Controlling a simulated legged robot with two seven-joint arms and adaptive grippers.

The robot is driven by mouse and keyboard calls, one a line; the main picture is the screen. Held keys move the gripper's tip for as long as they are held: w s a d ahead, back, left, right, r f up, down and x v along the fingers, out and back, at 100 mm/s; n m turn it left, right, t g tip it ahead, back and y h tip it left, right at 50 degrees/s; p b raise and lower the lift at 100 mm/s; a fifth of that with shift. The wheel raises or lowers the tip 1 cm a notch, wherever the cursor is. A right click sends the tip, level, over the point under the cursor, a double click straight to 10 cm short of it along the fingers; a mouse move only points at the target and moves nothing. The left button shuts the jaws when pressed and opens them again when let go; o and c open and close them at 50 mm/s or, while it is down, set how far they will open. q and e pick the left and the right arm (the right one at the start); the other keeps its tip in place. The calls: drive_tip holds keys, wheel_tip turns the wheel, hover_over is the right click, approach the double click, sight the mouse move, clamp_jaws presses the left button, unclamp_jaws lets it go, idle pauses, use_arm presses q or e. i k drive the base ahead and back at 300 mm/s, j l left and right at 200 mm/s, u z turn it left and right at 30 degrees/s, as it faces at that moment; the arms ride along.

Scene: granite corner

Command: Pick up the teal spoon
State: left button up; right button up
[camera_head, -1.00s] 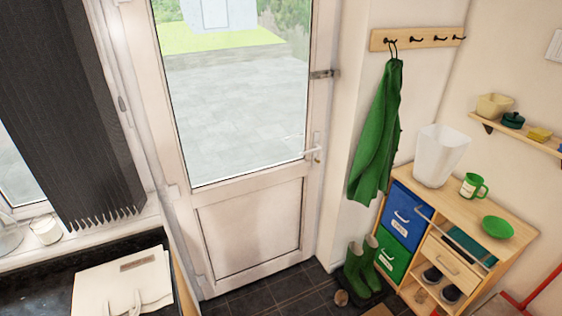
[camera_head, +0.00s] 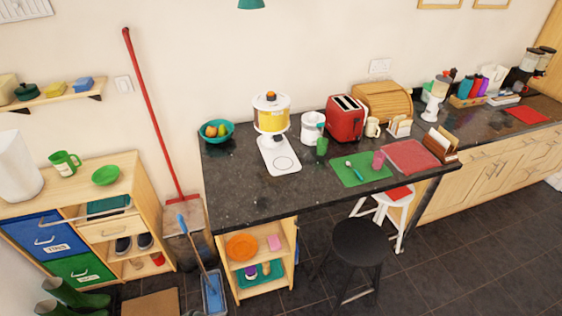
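A small spoon (camera_head: 354,170) with a teal part lies on a green mat (camera_head: 345,177) on the dark granite counter. The mat is near the counter's front edge, right of the middle of the view. A pink cup (camera_head: 378,160) stands at the mat's right side. Neither of my grippers shows in the head view.
A black stool (camera_head: 358,243) and a white stool (camera_head: 382,205) stand in front of the counter.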

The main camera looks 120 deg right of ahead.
sight(348, 164)
drive_tip(key=z, duration=2.25)
drive_tip(key=i+z, duration=0.2)
drive_tip(key=z, duration=2.15)
drive_tip(key=i+j+z, duration=0.3)
drive_tip(key=j, duration=0.15)
drive_tip(key=k, duration=0.05)
